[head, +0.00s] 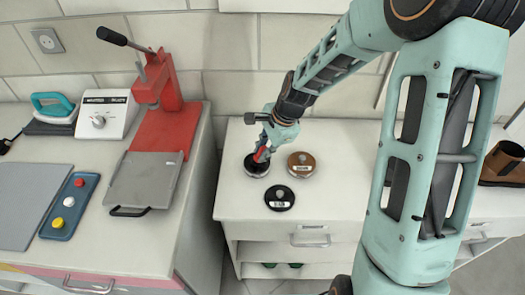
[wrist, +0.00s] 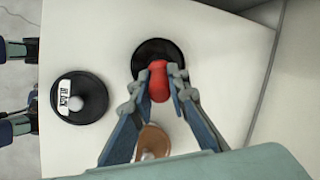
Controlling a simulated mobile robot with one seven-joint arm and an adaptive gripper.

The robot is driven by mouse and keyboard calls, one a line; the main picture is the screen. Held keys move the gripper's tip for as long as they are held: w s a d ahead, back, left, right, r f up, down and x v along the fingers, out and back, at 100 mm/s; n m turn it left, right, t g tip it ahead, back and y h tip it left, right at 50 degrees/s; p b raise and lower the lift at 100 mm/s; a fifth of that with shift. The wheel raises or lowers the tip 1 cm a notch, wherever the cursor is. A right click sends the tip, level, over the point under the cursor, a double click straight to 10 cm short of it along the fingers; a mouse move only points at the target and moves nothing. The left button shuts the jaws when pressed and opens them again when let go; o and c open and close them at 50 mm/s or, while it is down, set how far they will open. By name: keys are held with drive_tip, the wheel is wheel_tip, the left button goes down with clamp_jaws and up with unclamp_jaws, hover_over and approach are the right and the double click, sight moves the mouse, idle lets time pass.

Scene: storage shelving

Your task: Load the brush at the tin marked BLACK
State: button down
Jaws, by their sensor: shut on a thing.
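My gripper (head: 263,150) is shut on a red-handled brush (wrist: 159,80), seen end-on between the fingers in the wrist view. Its lower end is at a dark round tin (head: 250,171) at the back left of the white cabinet top; whether it touches inside is hidden. That tin's label does not show. A black tin (head: 280,200) with a white label and a knob stands in front; it also shows at the left in the wrist view (wrist: 75,110). A brown tin (head: 302,170) stands right of the gripper.
The white cabinet top (head: 350,190) is clear to the right of the tins. A grey-topped bench at the left holds a red press (head: 165,130), a white control box (head: 108,115) and a blue button box (head: 69,206). A brown boot (head: 503,165) stands at far right.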

drive_tip(key=shift+r+p, duration=2.55)
drive_tip(key=shift+r, duration=0.95)
